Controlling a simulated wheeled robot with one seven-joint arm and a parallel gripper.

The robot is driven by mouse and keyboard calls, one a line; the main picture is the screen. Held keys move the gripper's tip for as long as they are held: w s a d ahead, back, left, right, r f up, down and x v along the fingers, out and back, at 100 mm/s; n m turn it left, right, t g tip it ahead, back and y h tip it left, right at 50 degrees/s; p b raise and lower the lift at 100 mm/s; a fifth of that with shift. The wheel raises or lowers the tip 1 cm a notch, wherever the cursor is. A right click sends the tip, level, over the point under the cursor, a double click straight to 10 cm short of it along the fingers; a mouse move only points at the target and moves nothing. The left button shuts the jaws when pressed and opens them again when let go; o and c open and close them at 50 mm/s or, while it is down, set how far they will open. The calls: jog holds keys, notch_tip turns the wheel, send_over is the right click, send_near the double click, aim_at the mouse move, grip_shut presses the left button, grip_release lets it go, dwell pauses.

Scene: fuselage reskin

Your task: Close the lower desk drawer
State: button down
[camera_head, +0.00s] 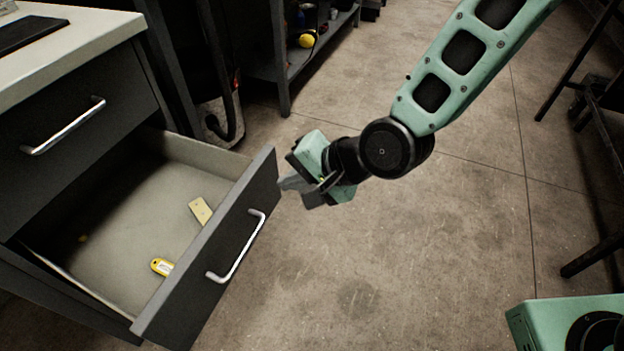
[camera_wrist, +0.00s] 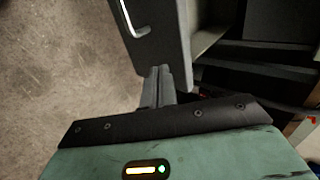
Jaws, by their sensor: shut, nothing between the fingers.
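The lower desk drawer (camera_head: 225,255) is pulled well out of the desk, with a dark front and a silver bar handle (camera_head: 238,247). My gripper (camera_head: 284,183) is shut and empty, at the drawer front's far right end. In the wrist view my fingertips (camera_wrist: 160,72) are close to the end of the drawer front (camera_wrist: 168,40); I cannot tell whether they touch. The handle also shows there (camera_wrist: 131,20), to the left of the fingers.
The upper drawer (camera_head: 75,110) is closed under the pale desktop (camera_head: 70,55). A shelf unit (camera_head: 300,62) with a yellow object (camera_head: 307,40) stands behind. The floor (camera_head: 390,250) in front of the drawer is clear. A dark metal frame (camera_head: 595,130) stands at right.

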aim_at(254, 180)
jog(key=a, duration=0.1)
jog(key=w+a, duration=0.1)
jog(key=a+f+b, duration=0.1)
jog(key=shift+w+a, duration=0.2)
jog(key=shift+a, duration=0.1)
jog(key=shift+w+a, duration=0.2)
jog(key=shift+a, duration=0.3)
jog(key=shift+r, duration=0.1)
